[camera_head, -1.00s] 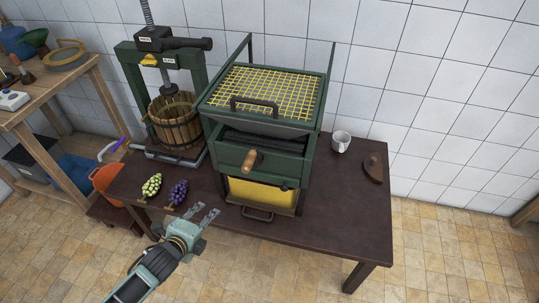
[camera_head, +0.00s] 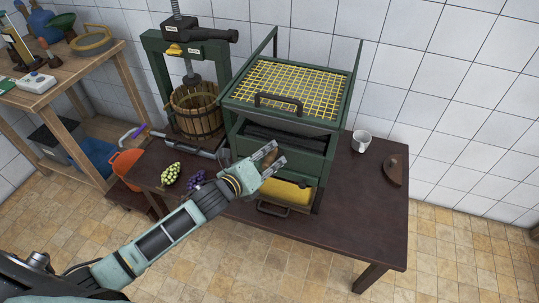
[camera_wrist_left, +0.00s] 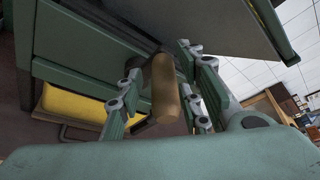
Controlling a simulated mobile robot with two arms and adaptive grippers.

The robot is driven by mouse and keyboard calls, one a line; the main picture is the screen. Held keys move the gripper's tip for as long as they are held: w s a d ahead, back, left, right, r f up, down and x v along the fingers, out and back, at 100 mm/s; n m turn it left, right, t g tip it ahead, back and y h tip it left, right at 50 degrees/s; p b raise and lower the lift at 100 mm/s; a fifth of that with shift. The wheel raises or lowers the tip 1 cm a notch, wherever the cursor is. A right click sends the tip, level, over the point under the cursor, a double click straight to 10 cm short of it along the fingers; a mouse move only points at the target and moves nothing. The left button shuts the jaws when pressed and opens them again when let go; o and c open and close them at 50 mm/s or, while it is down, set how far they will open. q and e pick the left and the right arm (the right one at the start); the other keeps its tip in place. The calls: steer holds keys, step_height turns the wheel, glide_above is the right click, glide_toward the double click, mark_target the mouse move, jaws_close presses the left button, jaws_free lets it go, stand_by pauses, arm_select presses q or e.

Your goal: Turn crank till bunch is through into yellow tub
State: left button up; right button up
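The green crusher stands on the dark table with a yellow grid (camera_head: 278,86) on top. Its wooden crank handle (camera_head: 268,153) is on the front, and the yellow tub (camera_head: 288,194) sits below, partly hidden by my gripper. My left gripper (camera_head: 278,165) is at the handle. In the left wrist view the handle (camera_wrist_left: 165,92) stands between the two spread fingers, with gaps on both sides. A green grape bunch (camera_head: 171,174) and a purple bunch (camera_head: 196,179) lie on the table left of the crusher; my arm is close by the purple one. My right gripper is not visible.
A press with a wooden basket (camera_head: 196,113) stands left of the crusher. A white mug (camera_head: 361,141) and a brown wooden piece (camera_head: 392,170) are on the table's right. An orange tub (camera_head: 126,166) is at the left. The table's right front is clear.

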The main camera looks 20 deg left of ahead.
arm_select(q)
steer(key=shift+w+d+f, duration=0.1)
steer(key=shift+w+d, duration=0.05)
steer(key=shift+w, duration=0.15)
steer(key=shift+c, duration=0.6)
steer(key=c, duration=0.7)
steer(key=shift+f, duration=0.1)
jaws_close()
